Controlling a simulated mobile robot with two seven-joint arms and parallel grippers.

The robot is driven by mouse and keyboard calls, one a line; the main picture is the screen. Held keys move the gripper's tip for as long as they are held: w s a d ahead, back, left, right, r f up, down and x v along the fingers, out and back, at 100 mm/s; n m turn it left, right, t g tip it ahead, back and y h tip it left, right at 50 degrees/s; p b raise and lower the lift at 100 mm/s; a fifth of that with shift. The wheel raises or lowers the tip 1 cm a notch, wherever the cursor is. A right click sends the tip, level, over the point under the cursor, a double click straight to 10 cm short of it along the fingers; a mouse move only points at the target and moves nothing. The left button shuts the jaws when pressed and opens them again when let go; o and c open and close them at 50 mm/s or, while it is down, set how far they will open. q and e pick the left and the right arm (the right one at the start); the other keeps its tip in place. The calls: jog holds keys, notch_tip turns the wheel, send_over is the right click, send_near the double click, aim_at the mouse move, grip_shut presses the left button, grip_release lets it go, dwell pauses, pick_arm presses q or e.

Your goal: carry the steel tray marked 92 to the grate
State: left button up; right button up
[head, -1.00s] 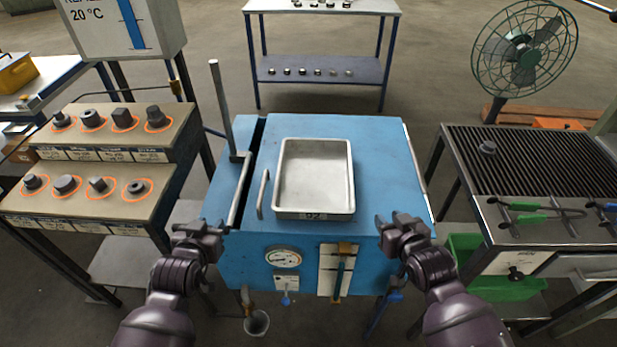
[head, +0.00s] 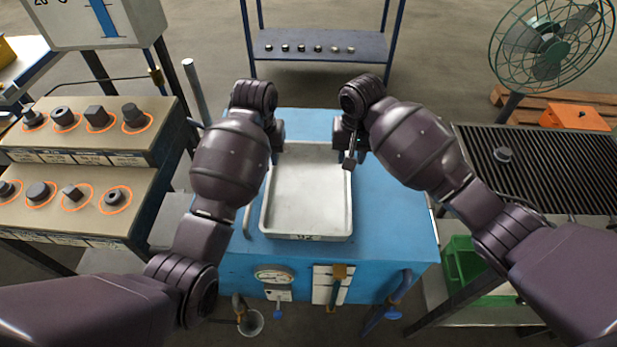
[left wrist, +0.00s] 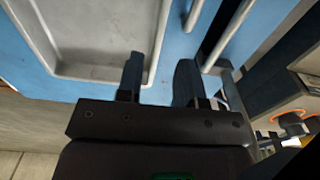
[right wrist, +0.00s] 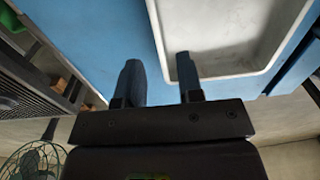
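The steel tray (head: 308,200) lies flat on top of the blue furnace, empty, with its mark on the near face only partly legible. My left gripper (head: 278,136) is at the tray's far left corner. In the left wrist view its fingers (left wrist: 158,78) are open, one over the tray's inside and one outside the rim. My right gripper (head: 350,142) is at the far right corner. In the right wrist view its fingers (right wrist: 160,80) are open, straddling the rim likewise. The grate (head: 550,165) is the dark slatted top at the right.
The blue furnace (head: 395,220) has a gauge in front. A stepped rack (head: 90,135) with several steel parts is at the left. A green fan (head: 550,45) stands behind the grate.

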aim_at(270, 183)
pick_arm(q)
jog(key=shift+r, duration=0.2)
pick_arm(e)
jog(key=shift+d+r, duration=0.1)
jog(key=shift+r, duration=0.05)
pick_arm(q)
jog(key=shift+s, duration=0.1)
pick_arm(e)
jog(key=shift+s, duration=0.1)
